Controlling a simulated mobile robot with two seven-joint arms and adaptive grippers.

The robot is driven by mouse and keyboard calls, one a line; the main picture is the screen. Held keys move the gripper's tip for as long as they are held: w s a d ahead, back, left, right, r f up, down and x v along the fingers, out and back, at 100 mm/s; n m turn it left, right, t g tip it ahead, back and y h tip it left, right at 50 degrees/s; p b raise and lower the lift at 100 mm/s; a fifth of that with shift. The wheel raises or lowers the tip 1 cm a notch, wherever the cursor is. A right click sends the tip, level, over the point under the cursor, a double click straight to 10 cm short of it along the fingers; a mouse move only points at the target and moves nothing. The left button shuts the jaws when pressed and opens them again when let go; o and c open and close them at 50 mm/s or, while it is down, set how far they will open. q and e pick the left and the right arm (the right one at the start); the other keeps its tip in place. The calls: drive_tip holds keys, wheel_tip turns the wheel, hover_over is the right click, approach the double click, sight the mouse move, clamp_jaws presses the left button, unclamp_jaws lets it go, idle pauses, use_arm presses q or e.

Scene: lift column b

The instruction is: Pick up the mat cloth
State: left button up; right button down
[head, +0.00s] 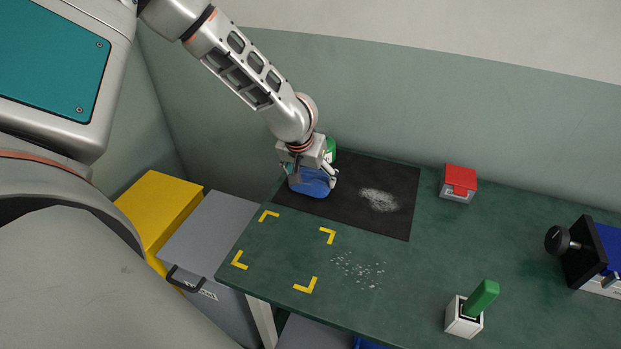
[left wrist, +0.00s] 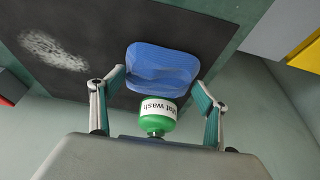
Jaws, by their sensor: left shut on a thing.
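The blue mat cloth (head: 310,184) is at the left part of the black mat (head: 352,172), with my left gripper (head: 309,172) right above it. In the left wrist view the cloth (left wrist: 162,62) lies between the two fingertips, and my gripper (left wrist: 160,78) is shut on it. The head view does not show clearly whether the cloth is clear of the mat. A green and white bottle (head: 331,147) labelled "Mat Wash" stands close behind the gripper, partly hidden; it also shows in the left wrist view (left wrist: 157,113). My right gripper is not in view.
White powder (head: 380,200) lies on the mat, and white crumbs (head: 358,270) lie near the yellow corner marks (head: 327,236). A red-topped box (head: 459,182), a green-handled item in a white holder (head: 465,316) and a black device (head: 583,252) stand to the right.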

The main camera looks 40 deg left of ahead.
sight(310, 177)
use_arm(q)
wheel_tip(310, 177, up, 19)
drive_tip(key=p, duration=0.2)
drive_tip(key=shift+p, duration=0.4)
drive_tip(key=shift+o, duration=0.3)
drive_tip(key=shift+c, duration=0.5)
